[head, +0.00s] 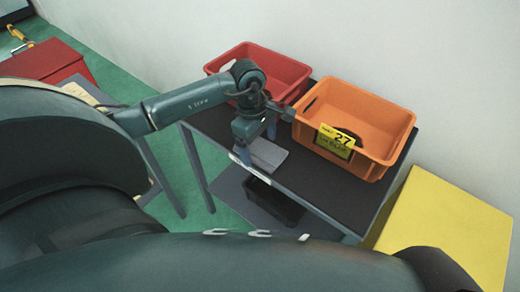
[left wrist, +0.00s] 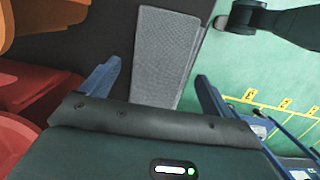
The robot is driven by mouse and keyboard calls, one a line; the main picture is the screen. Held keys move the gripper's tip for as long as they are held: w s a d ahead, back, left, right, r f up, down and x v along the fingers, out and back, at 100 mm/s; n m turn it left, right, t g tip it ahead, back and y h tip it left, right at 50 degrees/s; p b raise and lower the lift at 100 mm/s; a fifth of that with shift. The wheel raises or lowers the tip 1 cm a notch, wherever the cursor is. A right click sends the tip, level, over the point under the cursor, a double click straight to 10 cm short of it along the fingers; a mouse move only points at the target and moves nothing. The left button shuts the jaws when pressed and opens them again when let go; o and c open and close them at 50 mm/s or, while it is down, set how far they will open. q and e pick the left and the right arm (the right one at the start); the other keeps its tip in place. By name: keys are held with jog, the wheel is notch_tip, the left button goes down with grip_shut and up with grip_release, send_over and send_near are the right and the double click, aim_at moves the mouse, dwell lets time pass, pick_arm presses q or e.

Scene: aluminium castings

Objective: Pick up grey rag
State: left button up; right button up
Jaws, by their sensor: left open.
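The grey rag (head: 268,156) lies flat and folded on the dark table top, near its front edge, below the red crate in the head view. It also shows in the left wrist view (left wrist: 166,55) as a textured grey strip along the table edge. My left gripper (head: 256,145) is just above the rag, pointing down, with its jaws open. In the left wrist view its two blue fingers (left wrist: 154,88) stand apart, one on each side of the rag's near end. The gripper body hides part of the rag there.
A red crate (head: 285,70) and an orange crate (head: 385,140) labelled 27 stand on the dark table (head: 335,198). A black bin (head: 275,203) is on the lower shelf. A yellow block (head: 445,225) stands at right, a red box (head: 45,62) at far left.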

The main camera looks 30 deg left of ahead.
pick_arm(q)
jog(key=shift+c, duration=0.5)
jog(key=c, duration=1)
jog(key=shift+o, duration=0.2)
notch_tip(320, 180, up, 10)
